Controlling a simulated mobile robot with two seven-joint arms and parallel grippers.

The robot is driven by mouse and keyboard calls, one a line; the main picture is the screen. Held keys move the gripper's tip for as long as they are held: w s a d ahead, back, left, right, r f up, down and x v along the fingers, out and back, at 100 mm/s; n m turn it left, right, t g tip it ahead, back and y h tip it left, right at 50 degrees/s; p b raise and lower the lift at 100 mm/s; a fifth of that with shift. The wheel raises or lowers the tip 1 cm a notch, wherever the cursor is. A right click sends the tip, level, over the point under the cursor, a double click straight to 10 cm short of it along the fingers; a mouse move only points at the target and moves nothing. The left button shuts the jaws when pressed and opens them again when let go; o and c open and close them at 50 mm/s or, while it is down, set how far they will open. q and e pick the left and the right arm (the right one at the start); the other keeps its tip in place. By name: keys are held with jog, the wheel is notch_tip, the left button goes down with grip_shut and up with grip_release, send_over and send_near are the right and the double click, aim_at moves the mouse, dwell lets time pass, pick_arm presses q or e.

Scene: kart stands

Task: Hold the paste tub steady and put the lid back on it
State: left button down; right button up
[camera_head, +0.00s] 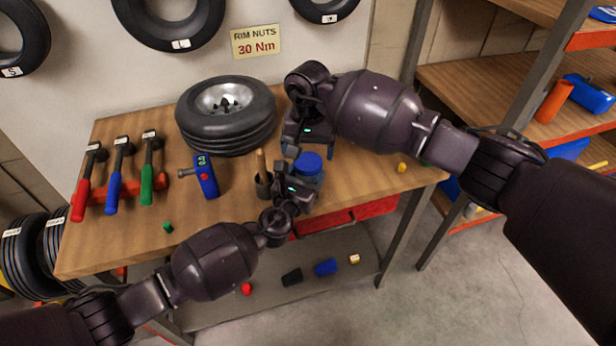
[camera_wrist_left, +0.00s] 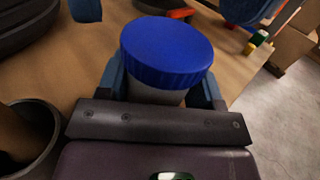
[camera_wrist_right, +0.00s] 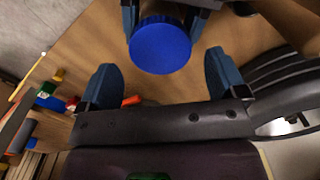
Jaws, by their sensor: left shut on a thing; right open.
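The paste tub, a grey body (camera_wrist_left: 155,93) under a blue lid (camera_wrist_left: 168,50), stands near the front right of the bench. The lid sits on top of the tub and looks level; I cannot tell whether it is fully tight. The lid also shows in the head view (camera_head: 308,163) and the right wrist view (camera_wrist_right: 160,47). My left gripper (camera_head: 300,183) is shut on the tub's body from the front left. My right gripper (camera_head: 309,150) is open and empty just behind the tub, its fingers (camera_wrist_right: 164,82) apart from the lid.
A cup with a handle in it (camera_head: 263,187) stands close left of the tub. A wheel (camera_head: 226,118) lies behind it. A blue tool (camera_head: 206,178) and several hammers (camera_head: 118,180) are to the left. A yellow piece (camera_head: 402,167) lies right; the bench (camera_head: 365,172) between is clear.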

aim_at(308, 161)
jog(key=shift+f, duration=1.55)
jog(key=c, duration=0.9)
jog(key=o, duration=1)
jog(key=shift+r, duration=2.3)
jog(key=shift+o, duration=0.4)
